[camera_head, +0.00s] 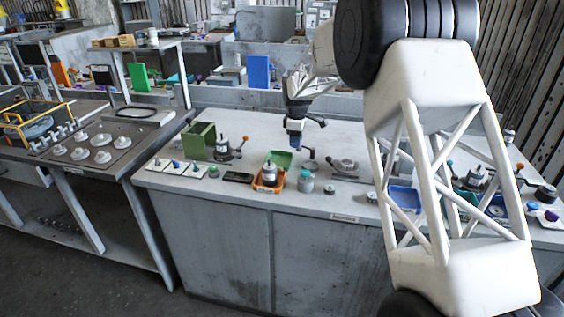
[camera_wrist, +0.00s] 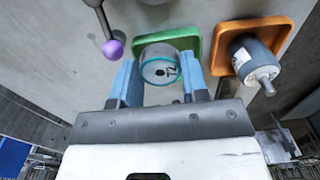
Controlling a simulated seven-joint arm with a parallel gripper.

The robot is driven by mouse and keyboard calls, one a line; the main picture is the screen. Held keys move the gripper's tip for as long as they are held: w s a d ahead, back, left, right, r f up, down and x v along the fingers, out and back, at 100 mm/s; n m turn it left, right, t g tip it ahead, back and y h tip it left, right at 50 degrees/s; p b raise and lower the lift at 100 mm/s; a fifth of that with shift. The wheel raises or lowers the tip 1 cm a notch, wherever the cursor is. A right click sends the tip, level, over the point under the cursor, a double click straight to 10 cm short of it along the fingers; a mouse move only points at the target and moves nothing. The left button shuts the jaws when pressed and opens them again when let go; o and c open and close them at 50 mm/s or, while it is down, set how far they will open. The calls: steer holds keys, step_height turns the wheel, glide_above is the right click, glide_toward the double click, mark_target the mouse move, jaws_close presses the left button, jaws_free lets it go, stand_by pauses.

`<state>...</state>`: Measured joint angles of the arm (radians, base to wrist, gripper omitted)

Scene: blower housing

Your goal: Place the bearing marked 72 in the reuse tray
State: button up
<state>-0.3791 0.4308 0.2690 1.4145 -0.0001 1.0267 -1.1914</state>
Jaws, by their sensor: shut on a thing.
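My gripper (camera_wrist: 168,85) is shut on a round grey bearing (camera_wrist: 158,66) with a teal rim, held between its two blue fingers. Dark marks on the bearing's face look like 72, though they are small. A green tray (camera_wrist: 196,29) lies behind the bearing in the wrist view and is partly hidden by it. In the head view my gripper (camera_head: 295,140) is just right of and above the green tray (camera_head: 272,155); the bearing cannot be made out there. I see no readable reuse label on a tray.
An orange tray (camera_head: 258,187) next to the green one holds a grey cylindrical part (camera_head: 270,172). A lever with a purple ball (camera_wrist: 113,48) is at upper left in the wrist view. A green box (camera_head: 198,141) stands farther left.

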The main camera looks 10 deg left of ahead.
steer(key=r, duration=0.2)
glide_above(279, 163)
steer(key=shift+w+a+f, duration=0.1)
steer(key=shift+f, duration=2.5)
steer(key=shift+f, duration=0.1)
steer(key=shift+f, duration=2.4)
steer(key=shift+f, duration=0.1)
steer(key=o, duration=1.1)
